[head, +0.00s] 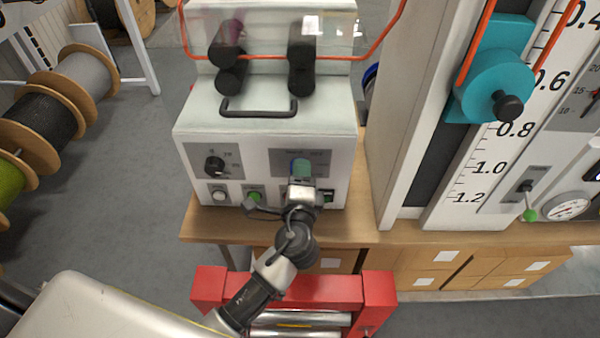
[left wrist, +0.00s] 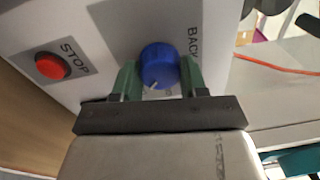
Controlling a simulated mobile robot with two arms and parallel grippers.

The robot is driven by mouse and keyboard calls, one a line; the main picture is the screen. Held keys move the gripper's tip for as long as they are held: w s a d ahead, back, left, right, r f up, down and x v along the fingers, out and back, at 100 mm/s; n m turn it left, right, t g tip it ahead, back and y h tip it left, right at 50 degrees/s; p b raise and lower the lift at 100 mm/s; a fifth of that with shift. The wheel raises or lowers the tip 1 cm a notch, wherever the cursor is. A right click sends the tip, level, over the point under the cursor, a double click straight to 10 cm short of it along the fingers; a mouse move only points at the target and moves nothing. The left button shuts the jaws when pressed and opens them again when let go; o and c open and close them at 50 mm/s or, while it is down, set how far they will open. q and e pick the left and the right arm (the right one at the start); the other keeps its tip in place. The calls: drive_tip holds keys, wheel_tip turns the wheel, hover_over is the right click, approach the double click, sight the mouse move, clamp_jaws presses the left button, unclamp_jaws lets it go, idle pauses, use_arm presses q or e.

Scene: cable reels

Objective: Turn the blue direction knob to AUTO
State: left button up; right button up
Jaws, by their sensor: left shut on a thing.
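The blue direction knob (left wrist: 160,64) sits on a grey label plate on the front of a white machine (head: 265,150). My left gripper (head: 301,172) is at the right half of that front panel. In the left wrist view its two green fingers (left wrist: 160,78) stand on either side of the knob and are closed on it. A pale pointer mark shows at the knob's lower edge, pointing down and slightly left in that view. The word BACK is readable to the knob's right there; other lettering is partly hidden. My right gripper is not in view.
A red STOP button (left wrist: 51,66) is beside the knob's plate. A black knob (head: 214,166) and several push buttons share the panel. The machine stands on a wooden bench (head: 222,228). A tall scale panel (head: 480,182) is at right, cable reels (head: 85,75) at left.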

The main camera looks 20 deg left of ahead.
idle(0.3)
use_arm(q)
drive_tip(key=o, duration=0.9)
drive_tip(key=shift+s, duration=0.1)
drive_tip(key=b+v, duration=0.3)
drive_tip(key=v, duration=0.7)
drive_tip(key=shift+s+d+f, duration=0.1)
drive_tip(key=shift+s+d, duration=0.1)
drive_tip(key=shift+s, duration=0.15)
